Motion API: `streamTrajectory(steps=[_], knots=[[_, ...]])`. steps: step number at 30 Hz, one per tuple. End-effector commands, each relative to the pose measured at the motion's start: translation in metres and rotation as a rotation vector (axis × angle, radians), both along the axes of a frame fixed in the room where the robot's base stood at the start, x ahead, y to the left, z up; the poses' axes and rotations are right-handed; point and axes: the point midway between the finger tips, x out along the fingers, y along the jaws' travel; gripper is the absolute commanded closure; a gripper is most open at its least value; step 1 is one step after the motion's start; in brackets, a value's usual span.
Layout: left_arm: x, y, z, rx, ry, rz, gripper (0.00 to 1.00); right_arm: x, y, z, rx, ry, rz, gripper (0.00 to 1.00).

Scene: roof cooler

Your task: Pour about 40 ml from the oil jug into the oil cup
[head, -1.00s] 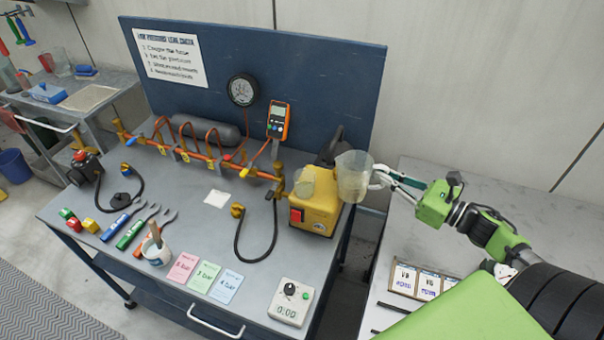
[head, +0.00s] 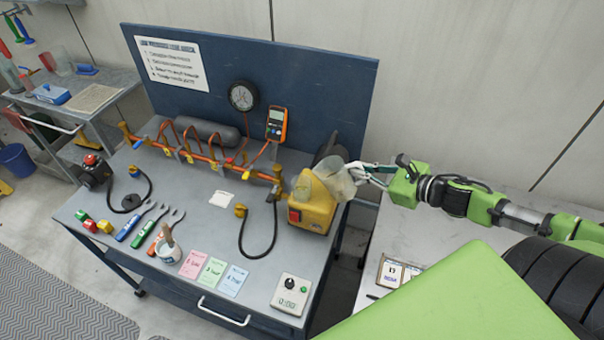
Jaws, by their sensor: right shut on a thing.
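The oil jug (head: 337,182), a translucent beaker-like vessel, is held in the air at the right side of the yellow pump. It is tilted with its mouth toward the left. My right gripper (head: 361,170) is shut on the jug at its right side. A small pale cup, which looks like the oil cup (head: 304,185), sits on top of the yellow pump (head: 318,212). The jug's mouth is close above and beside this cup. I cannot tell whether liquid is flowing or how full either is. My left gripper is not in view.
A blue-grey bench (head: 205,235) carries an orange pipe manifold (head: 205,160), a black hose (head: 243,235), coloured cards (head: 213,272) and a timer (head: 291,293). A pressure gauge (head: 243,96) is on the back panel. A pale table (head: 420,230) stands to the right.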

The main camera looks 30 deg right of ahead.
Motion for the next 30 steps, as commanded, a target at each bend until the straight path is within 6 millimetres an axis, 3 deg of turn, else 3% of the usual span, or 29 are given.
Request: streamTrajectory(steps=[2,7,19,24,30], knots=[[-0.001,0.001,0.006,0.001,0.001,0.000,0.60,0.004,0.006,0.007,-0.045,0.026,0.008,1.00],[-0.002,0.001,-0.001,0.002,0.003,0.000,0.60,0.014,0.020,0.011,-0.135,0.082,0.009,1.00],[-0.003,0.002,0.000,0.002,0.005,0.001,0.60,0.022,0.031,0.032,-0.276,0.181,0.003,1.00],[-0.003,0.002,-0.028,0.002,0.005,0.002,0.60,0.025,0.034,0.029,-0.318,0.206,0.004,1.00],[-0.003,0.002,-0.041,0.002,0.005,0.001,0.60,0.026,0.035,0.035,-0.352,0.231,0.003,1.00]])
